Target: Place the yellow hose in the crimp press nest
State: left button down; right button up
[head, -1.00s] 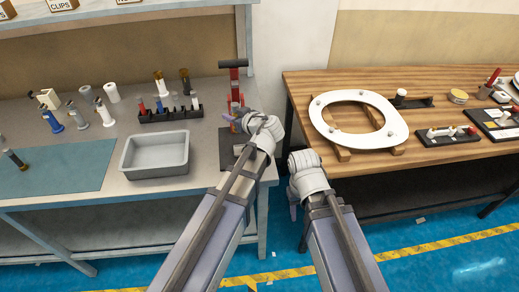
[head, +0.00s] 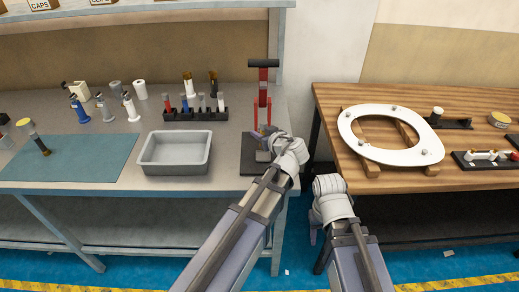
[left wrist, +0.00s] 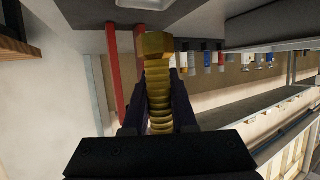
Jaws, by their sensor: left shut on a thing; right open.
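The yellow hose (left wrist: 160,113) is ribbed, with a brass hex fitting (left wrist: 155,45) at its far end. It shows in the left wrist view between the dark fingers of my left gripper (left wrist: 158,92), shut on it. In the head view my left gripper (head: 266,134) is low in front of the crimp press (head: 262,95), which has a red frame, a black top handle and a dark base (head: 254,167). The arm and wrist hide the nest and most of the hose there; whether they touch cannot be told. My right gripper (head: 313,236) is open, below the gap between the benches.
A grey tray (head: 174,172) stands left of the press on the grey bench. A black rack (head: 195,116) of tools is behind it. A teal mat (head: 85,165) lies left. A wooden bench (head: 360,105) with a white toilet seat (head: 352,145) stands right.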

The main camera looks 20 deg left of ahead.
pick_arm(q)
jog(key=shift+f, duration=0.1)
jog(key=shift+f+b, duration=1.75)
jog(key=shift+f, duration=0.05)
jog(key=shift+f, duration=0.15)
jog(key=c, duration=0.7)
grip_release()
